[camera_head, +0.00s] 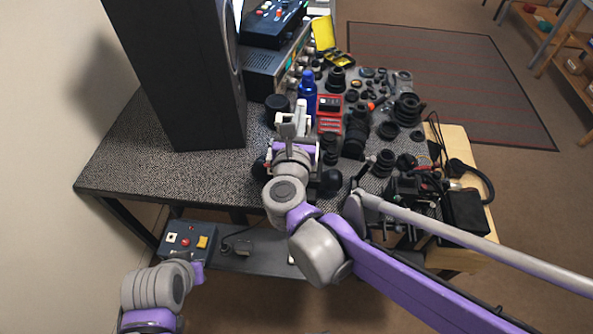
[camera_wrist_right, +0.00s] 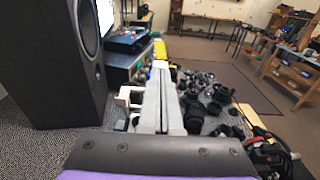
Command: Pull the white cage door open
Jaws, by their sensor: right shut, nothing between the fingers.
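A small white frame-like object shows beside my right gripper (camera_head: 293,128) on the table; in the right wrist view its white part (camera_wrist_right: 127,98) stands just left of the fingers. I take this for the white cage, but its door cannot be told apart from the rest. My right gripper is shut with nothing between its fingers, which also show in the right wrist view (camera_wrist_right: 162,100). The fingers hide part of the white object, and I cannot tell whether they touch it. My left arm shows at the lower left, with its fingertips out of sight.
A tall black speaker (camera_head: 188,75) stands left of my right gripper. A blue bottle (camera_head: 307,95), a red box (camera_head: 330,104) and several black lenses (camera_head: 356,130) crowd the table to the right. The table's left front part (camera_head: 150,172) is bare.

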